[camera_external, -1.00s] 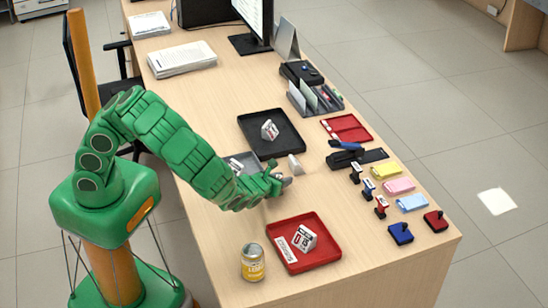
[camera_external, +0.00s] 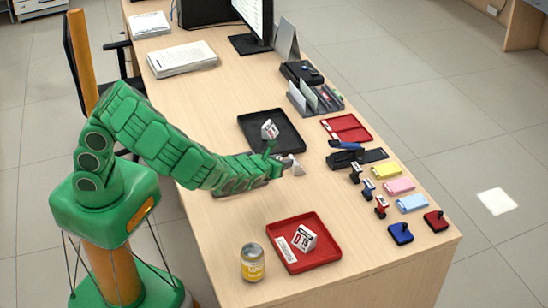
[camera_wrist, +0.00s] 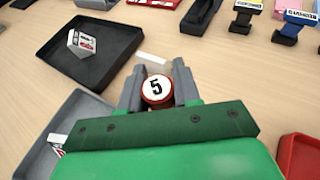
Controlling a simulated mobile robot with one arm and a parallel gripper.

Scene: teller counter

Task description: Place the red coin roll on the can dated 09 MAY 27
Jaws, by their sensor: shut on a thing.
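The red coin roll (camera_wrist: 157,91) is in the jaws of my gripper (camera_wrist: 158,84) in the wrist view. Its round white end with a black 5 faces the camera. In the external view my gripper (camera_external: 285,168) is over the middle of the counter, just below the black tray, and the roll cannot be made out there. A single can (camera_external: 253,263) with a silver top and a yellow and white label stands upright near the counter's front edge, left of the red tray. Its date is too small to read.
The red tray (camera_external: 332,252) holds a white block (camera_external: 304,240). The black tray (camera_external: 287,143) holds another. A grey tray (camera_wrist: 82,103) lies beside my gripper. Stamps (camera_external: 401,234), coloured packs (camera_external: 398,185) and a stapler (camera_external: 358,158) stand on the right. The counter between the grey and red trays is clear.

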